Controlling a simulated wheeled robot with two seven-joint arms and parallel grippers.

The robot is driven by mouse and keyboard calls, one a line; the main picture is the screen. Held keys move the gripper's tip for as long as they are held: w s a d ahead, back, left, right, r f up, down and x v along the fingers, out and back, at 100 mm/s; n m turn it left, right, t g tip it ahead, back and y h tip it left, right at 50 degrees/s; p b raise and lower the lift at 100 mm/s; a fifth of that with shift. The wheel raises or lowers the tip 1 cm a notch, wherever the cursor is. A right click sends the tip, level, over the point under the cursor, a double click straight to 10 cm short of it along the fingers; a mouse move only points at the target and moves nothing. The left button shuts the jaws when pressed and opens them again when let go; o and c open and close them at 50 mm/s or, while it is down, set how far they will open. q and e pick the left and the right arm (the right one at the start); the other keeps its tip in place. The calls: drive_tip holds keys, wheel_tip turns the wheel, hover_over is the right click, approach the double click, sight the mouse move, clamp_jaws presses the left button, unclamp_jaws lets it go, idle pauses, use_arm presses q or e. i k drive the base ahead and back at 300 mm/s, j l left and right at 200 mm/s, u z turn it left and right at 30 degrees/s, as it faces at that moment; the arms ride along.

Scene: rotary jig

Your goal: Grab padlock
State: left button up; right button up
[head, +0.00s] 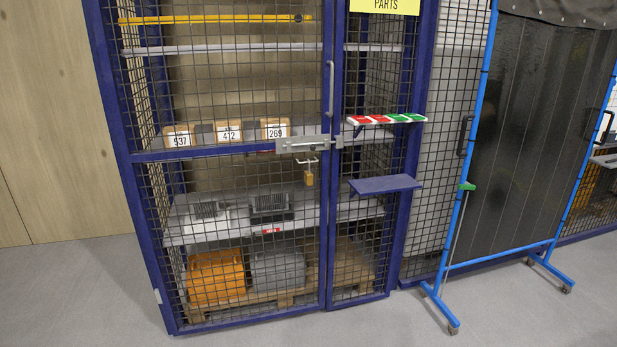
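A small brass-coloured padlock (309,179) hangs below the grey latch (305,144) on the blue mesh cage door. It hangs from a metal piece just under the latch, near the door's right edge. At this size I cannot tell whether its shackle is open or closed. Neither of my grippers shows in the head view.
The blue cage (330,230) has a vertical door handle (331,88). A small blue shelf (386,185) and a ledge with red and green tags (386,119) stick out right of the padlock. A blue-framed screen on casters (530,140) stands further right. The floor in front is clear.

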sight(307, 175)
drive_tip(key=i+j+z, duration=0.15)
drive_tip(key=i+j, duration=0.9)
